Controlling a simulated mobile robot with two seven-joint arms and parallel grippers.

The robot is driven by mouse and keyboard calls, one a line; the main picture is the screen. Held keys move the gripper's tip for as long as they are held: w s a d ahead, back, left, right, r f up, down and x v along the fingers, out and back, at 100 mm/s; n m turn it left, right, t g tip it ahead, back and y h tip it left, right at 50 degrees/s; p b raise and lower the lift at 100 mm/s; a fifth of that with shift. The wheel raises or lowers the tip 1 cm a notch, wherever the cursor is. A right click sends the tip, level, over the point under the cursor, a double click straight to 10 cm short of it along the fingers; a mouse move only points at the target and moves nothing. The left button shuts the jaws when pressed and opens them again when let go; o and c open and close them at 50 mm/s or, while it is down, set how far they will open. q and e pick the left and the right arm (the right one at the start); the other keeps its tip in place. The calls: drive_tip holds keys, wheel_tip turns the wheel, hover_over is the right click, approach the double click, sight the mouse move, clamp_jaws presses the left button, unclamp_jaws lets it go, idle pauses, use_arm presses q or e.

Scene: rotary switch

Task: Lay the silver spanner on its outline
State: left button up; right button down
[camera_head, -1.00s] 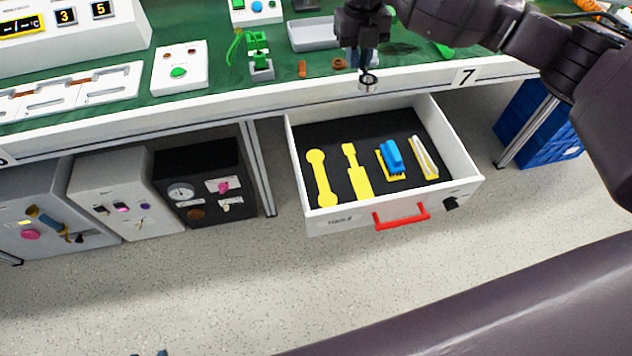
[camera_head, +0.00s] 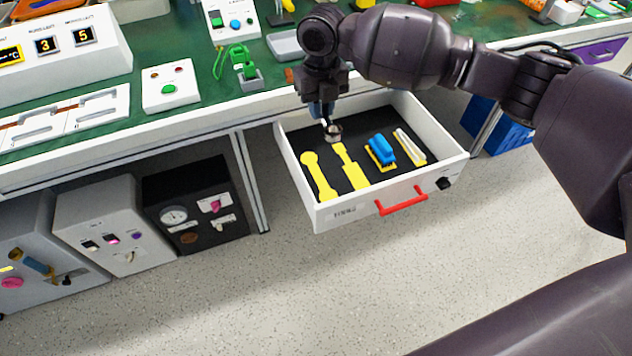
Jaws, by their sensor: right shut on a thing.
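My right gripper (camera_head: 327,112) points down over the back left part of the open drawer (camera_head: 390,191). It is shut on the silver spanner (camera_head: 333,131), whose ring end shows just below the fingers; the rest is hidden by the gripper. A yellow spanner-shaped outline (camera_head: 317,177) lies at the left of the drawer's black floor. The held spanner is up and to the right of this outline, apart from it in the picture. My left gripper is not in view.
A yellow screwdriver-shaped outline (camera_head: 351,170), a blue thing (camera_head: 381,149) on yellow and a whitish thing (camera_head: 409,146) on yellow fill the drawer's middle and right. The drawer has white walls and a red handle (camera_head: 403,200). The green bench top (camera_head: 190,60) lies behind.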

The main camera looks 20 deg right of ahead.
drive_tip(key=shift+s+a+f, duration=0.2)
drive_tip(key=shift+a+f, duration=0.05)
drive_tip(key=b, duration=0.1)
hover_over(319, 177)
wheel_tip(319, 177, down, 5)
wheel_tip(319, 177, down, 8)
drive_tip(key=shift+s+f+b, duration=0.1)
drive_tip(key=shift+b, duration=1.1)
drive_tip(key=shift+f, duration=0.85)
wheel_tip(319, 177, down, 5)
drive_tip(key=shift+f+b, duration=0.1)
drive_tip(key=shift+b, duration=0.9)
drive_tip(key=shift+r, duration=0.2)
drive_tip(key=shift+f, duration=0.2)
drive_tip(key=c, duration=1.5)
unclamp_jaws()
drive_tip(key=o, duration=0.4)
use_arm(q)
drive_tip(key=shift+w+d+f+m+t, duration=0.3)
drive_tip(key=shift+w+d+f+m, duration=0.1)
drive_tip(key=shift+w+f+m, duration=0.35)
use_arm(e)
drive_tip(key=shift+o, duration=0.2)
